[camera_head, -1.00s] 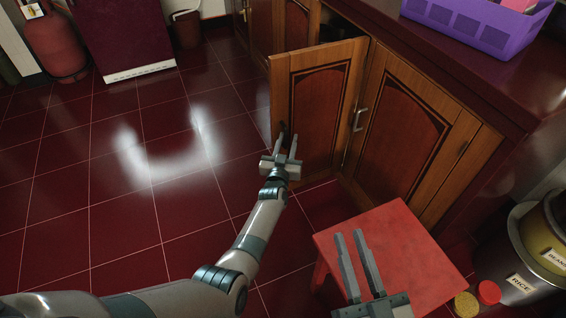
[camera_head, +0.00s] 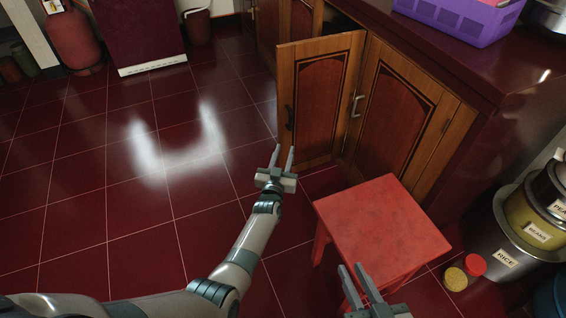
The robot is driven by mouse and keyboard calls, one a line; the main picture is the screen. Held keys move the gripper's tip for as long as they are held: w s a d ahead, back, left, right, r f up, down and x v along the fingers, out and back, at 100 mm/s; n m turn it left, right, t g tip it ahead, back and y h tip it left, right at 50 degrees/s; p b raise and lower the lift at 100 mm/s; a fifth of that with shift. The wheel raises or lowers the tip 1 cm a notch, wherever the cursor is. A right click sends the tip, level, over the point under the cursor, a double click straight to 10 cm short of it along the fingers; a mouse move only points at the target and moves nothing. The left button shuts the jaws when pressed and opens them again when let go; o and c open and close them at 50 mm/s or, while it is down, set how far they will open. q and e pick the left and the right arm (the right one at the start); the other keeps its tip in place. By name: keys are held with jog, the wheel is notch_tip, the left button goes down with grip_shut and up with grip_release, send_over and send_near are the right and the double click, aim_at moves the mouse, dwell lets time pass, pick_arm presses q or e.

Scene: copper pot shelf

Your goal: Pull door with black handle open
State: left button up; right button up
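The wooden cabinet door (camera_head: 318,95) with the black handle (camera_head: 289,117) stands swung out from the cabinet, with a dark gap at its top right. My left gripper (camera_head: 282,160) is in front of and below the black handle, apart from it. Its two fingers are spread and nothing is between them. My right gripper (camera_head: 358,285) is at the bottom, in front of the red stool, with its fingers slightly apart and empty.
A red stool (camera_head: 380,222) stands in front of the neighbouring closed door (camera_head: 398,115), which has a silver handle (camera_head: 356,105). Labelled metal containers (camera_head: 500,262) are at the right. A purple basket (camera_head: 455,20) sits on the counter. The tiled floor at left is clear.

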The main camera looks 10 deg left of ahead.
pick_arm(q)
jog(key=shift+s, duration=0.6)
pick_arm(e)
jog(key=shift+s+d+f, duration=0.2)
jog(key=shift+s+f, duration=0.15)
jog(key=shift+s, duration=0.3)
pick_arm(q)
jog(key=shift+f, duration=0.2)
pick_arm(e)
jog(key=shift+g, duration=0.3)
